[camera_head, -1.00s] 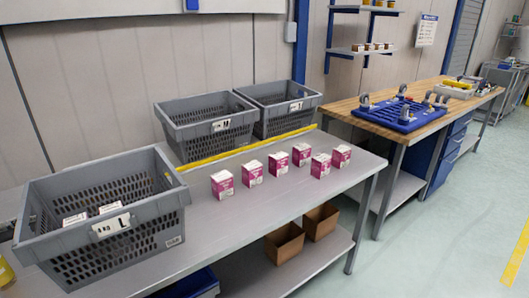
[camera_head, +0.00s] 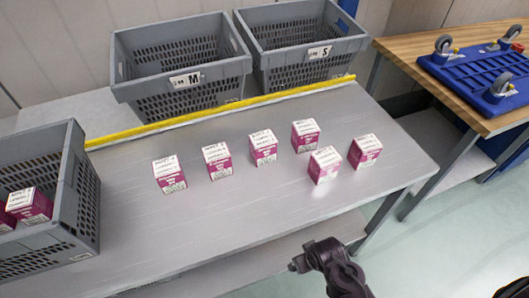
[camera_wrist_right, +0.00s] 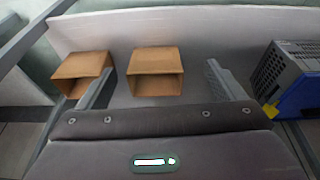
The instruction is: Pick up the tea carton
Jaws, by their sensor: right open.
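Several white-and-pink tea cartons stand upright on the grey table (camera_head: 250,215) in the head view. They include a left one (camera_head: 169,175), a middle one (camera_head: 263,147), a front right one (camera_head: 323,165) and a far right one (camera_head: 365,152). More cartons (camera_head: 30,205) lie in the grey crate (camera_head: 75,190) at the left. My right gripper (camera_wrist_right: 160,68) is open and empty in the wrist view, with its fingers spread apart. A dark part of my arm shows below the table's front edge in the head view. No carton shows in the wrist view. My left gripper is out of view.
Two grey crates marked M (camera_head: 185,80) and S (camera_head: 319,52) stand behind a yellow strip (camera_head: 220,110). A wooden bench with a blue wheeled frame (camera_head: 480,75) is at the right. Brown open boxes (camera_wrist_right: 155,62) show in the wrist view. The table's front is clear.

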